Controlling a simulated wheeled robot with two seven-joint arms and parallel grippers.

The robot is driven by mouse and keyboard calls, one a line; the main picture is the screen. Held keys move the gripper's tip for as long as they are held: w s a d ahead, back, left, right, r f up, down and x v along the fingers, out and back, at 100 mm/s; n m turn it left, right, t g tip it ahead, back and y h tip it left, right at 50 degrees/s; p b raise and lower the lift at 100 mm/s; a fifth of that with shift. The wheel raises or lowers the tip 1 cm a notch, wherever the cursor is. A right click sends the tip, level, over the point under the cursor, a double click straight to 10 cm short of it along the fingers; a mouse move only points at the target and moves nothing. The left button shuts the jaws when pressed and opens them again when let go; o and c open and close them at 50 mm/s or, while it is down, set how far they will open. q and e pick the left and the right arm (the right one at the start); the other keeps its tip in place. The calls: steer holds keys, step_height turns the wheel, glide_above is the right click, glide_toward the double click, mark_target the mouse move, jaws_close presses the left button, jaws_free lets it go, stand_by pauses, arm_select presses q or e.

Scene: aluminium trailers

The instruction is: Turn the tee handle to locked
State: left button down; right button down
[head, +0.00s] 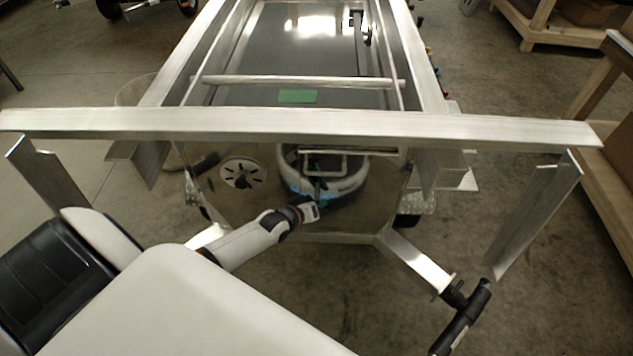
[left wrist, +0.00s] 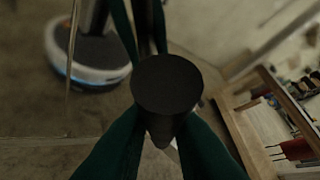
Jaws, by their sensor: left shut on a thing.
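My left gripper (head: 317,206) reaches in from the left to the shiny trailer panel, below the long aluminium crossbar. In the left wrist view its two green fingers (left wrist: 167,140) close from both sides on a dark round-ended piece, which I take to be the tee handle (left wrist: 167,84). I see its flat end face, so its turn angle cannot be told. In the head view the handle is hidden or too small to make out at the fingertips. My right gripper is not in view.
The aluminium crossbar (head: 300,124) spans the view above my left arm. A white slotted disc (head: 243,174) shows left of the gripper. A black tube (head: 462,318) sits at the lower right on a metal rail (head: 418,265). Wooden benches (head: 548,22) stand at the upper right.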

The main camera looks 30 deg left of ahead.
arm_select(q)
steer(key=g+y+p, duration=0.1)
steer(key=p, duration=0.1)
steer(key=m+g+y+p, duration=0.1)
steer(key=p, duration=0.1)
steer(key=shift+d+r+m, duration=0.1)
steer(key=shift+r+m, duration=0.15)
steer(key=shift+m, duration=0.05)
steer(key=shift+f+m+g+y+p, duration=0.2)
steer(key=shift+m+g+y+p, duration=0.25)
steer(key=shift+y, duration=0.25)
steer(key=shift+m+g+y, duration=0.35)
steer(key=shift+y, duration=0.05)
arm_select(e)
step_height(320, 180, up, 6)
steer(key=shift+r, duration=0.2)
arm_select(q)
steer(key=c, duration=1.4)
jaws_free()
steer(key=shift+o, duration=0.2)
steer(key=p+v, duration=0.1)
steer(key=v, duration=1.1)
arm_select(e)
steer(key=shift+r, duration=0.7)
